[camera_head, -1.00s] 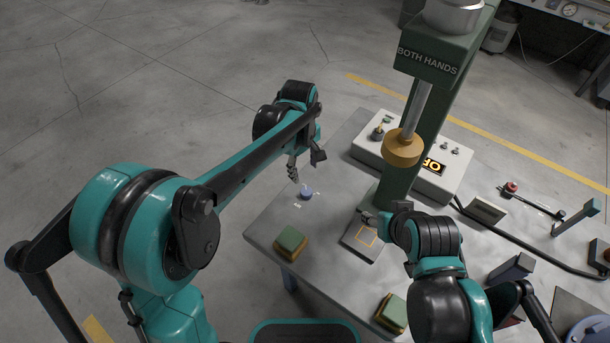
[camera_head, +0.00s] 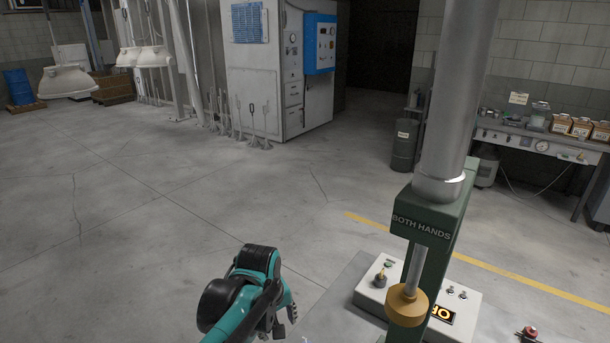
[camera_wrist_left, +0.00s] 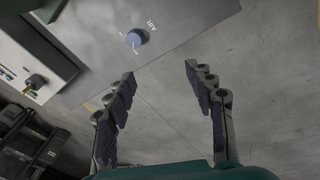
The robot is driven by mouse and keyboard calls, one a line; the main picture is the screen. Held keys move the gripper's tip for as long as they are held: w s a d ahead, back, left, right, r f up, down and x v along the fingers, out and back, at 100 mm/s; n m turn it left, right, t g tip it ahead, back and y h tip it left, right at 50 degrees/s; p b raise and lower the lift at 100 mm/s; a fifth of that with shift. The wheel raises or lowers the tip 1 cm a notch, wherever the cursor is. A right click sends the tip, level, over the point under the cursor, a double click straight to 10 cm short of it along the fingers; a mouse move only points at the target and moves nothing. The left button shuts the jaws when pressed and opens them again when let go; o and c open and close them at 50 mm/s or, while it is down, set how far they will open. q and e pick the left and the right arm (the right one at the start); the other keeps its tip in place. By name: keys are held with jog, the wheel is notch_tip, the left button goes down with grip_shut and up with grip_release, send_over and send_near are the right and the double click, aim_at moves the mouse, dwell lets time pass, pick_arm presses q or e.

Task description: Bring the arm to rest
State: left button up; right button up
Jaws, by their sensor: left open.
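My left arm, teal and black, comes in at the bottom of the head view. Its gripper (camera_head: 287,318) is at the near left edge of the workbench, partly cut off by the frame. In the left wrist view the left gripper (camera_wrist_left: 160,75) has its two fingers spread with nothing between them. My right arm is not in view.
A green press (camera_head: 430,225) marked BOTH HANDS stands on the bench with a brass ram (camera_head: 407,305). A white control box (camera_head: 367,291) stands beside it. Open concrete floor (camera_head: 150,220) lies to the left. A grey cabinet (camera_head: 262,75) stands at the back.

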pick_arm(q)
jog(key=s+a+m+t, duration=0.5)
jog(key=s+a+m, duration=0.1)
jog(key=s+a, duration=0.5)
jog(key=s, duration=0.2)
jog(key=shift+s+f+y, duration=0.2)
jog(key=shift+s+y, duration=0.1)
jog(key=shift+y, duration=0.1)
jog(key=shift+a, duration=0.1)
